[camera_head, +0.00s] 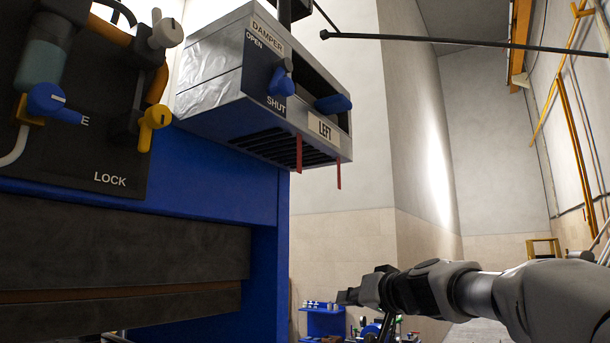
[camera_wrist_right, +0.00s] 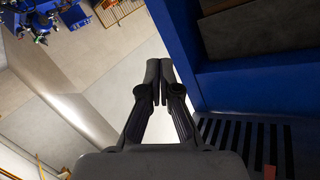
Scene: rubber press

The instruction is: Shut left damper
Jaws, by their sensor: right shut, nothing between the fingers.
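The left damper box (camera_head: 215,75) is a grey metal box at top centre in the head view, with DAMPER, OPEN, SHUT and LEFT labels. A blue lever (camera_head: 282,80) sits on its dark plate between the OPEN and SHUT words; I cannot tell its exact setting. A second blue handle (camera_head: 333,104) shows at the box's front opening. My right gripper (camera_head: 346,297) is below and right of the box, apart from it. In the wrist view the right gripper (camera_wrist_right: 159,68) has its fingers together and empty, near the box's slotted underside (camera_wrist_right: 245,135). My left gripper is out of view.
A blue press frame (camera_head: 215,170) stands left under the box. A dark LOCK panel (camera_head: 70,150) with blue and yellow knobs is at upper left. Red strips (camera_head: 299,153) hang from the box. A black rod (camera_head: 430,38) crosses above. Open space lies right of the box.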

